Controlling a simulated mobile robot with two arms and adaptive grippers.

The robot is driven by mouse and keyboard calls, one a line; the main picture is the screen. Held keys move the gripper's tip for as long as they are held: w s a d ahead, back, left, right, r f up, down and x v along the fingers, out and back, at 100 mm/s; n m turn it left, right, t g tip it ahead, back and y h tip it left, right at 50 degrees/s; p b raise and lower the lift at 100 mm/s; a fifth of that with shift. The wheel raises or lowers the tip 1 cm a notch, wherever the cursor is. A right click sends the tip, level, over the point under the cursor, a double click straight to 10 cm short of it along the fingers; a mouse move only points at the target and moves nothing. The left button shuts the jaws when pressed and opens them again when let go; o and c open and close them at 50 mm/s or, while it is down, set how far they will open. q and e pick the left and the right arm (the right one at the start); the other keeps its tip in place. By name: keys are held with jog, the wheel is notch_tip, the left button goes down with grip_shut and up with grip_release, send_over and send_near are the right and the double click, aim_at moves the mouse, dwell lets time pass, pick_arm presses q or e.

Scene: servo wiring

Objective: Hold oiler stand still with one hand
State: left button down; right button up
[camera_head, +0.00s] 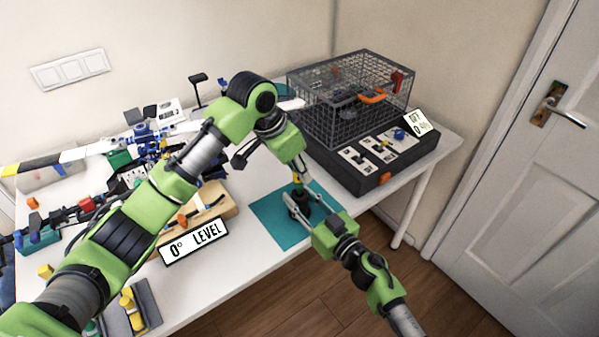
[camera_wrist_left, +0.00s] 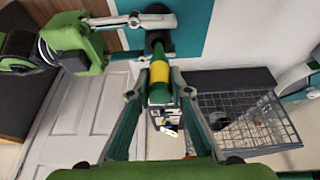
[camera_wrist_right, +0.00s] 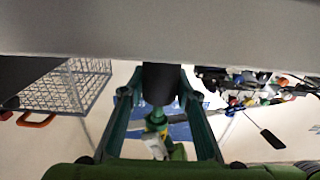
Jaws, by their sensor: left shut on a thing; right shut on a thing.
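The oiler stand (camera_head: 309,212) is a dark upright post on a teal mat (camera_head: 270,222) at the table's front. My right gripper (camera_head: 297,203) is shut on it from the front right; the right wrist view shows the stand (camera_wrist_right: 160,80) between the fingers. The green and yellow oiler (camera_wrist_left: 160,78) is in my left gripper (camera_wrist_left: 157,95), which is shut on it above the stand. In the left wrist view the oiler lines up with the stand (camera_wrist_left: 158,42); I cannot tell whether it is seated in it. The left arm partly covers this spot in the head view.
A wire cage (camera_head: 345,105) on a dark control box (camera_head: 365,170) stands behind the mat at right. A "0° LEVEL" sign (camera_head: 194,241) and a wooden block (camera_head: 215,202) lie left of the mat. Crowded parts fill the left of the table. A door (camera_head: 525,190) is at right.

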pick_arm(q)
jog(key=shift+r, duration=1.65)
pick_arm(e)
jog(key=o, duration=1.2)
